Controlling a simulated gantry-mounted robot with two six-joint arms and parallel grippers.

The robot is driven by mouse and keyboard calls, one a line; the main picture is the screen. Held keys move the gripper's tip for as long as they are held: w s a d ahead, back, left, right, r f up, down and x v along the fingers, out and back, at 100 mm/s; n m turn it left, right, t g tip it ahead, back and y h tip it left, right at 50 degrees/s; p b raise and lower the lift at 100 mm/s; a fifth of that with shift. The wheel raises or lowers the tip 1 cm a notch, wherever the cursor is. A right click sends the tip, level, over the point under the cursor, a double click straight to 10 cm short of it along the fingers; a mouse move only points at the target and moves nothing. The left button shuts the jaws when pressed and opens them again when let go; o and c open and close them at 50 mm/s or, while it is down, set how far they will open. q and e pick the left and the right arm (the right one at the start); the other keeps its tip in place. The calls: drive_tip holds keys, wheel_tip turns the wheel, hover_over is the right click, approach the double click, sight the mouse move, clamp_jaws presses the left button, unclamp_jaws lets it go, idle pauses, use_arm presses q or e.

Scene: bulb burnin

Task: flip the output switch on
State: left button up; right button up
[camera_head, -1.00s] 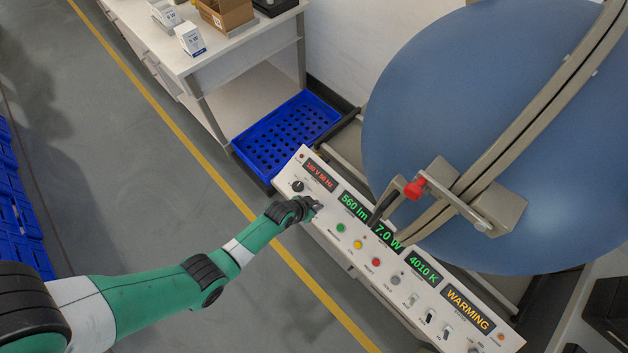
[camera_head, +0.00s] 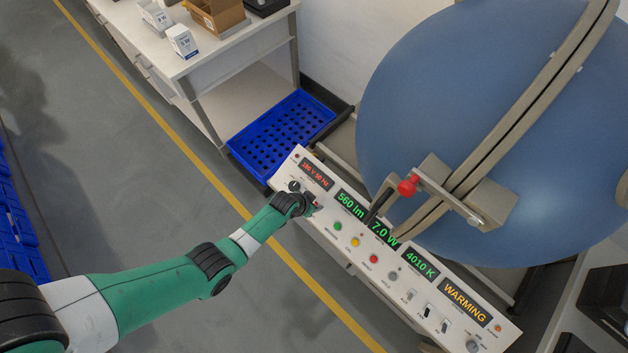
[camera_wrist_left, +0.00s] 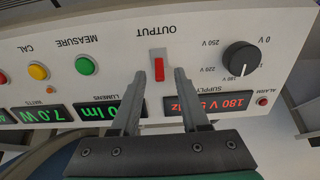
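The output switch (camera_wrist_left: 158,69) is a small red rocker in a pale frame under the OUTPUT label on the white control panel (camera_wrist_left: 205,52). In the left wrist view my left gripper (camera_wrist_left: 159,80) is open, with one finger on each side of the switch. A gap shows between each finger and the red rocker. In the head view the left gripper (camera_head: 312,205) is at the panel's left part, just below the red supply display (camera_head: 317,174). It largely hides the switch there. My right gripper is not in view.
The black supply knob (camera_wrist_left: 240,58) and green measure button (camera_wrist_left: 85,65) flank the switch. A large blue sphere (camera_head: 470,130) with a red-knobbed lever (camera_head: 408,186) stands behind the panel. A blue crate (camera_head: 282,130) lies beyond its left end.

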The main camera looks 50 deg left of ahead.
use_arm(q)
drive_tip(key=shift+r, duration=0.1)
drive_tip(key=shift+s+r+p, duration=0.1)
drive_tip(key=shift+r+p, duration=0.25)
drive_tip(key=shift+p, duration=0.05)
drive_tip(key=p+v, duration=0.7)
drive_tip(key=v, duration=0.3)
drive_tip(key=shift+s+r, duration=0.3)
drive_tip(key=shift+s, duration=0.05)
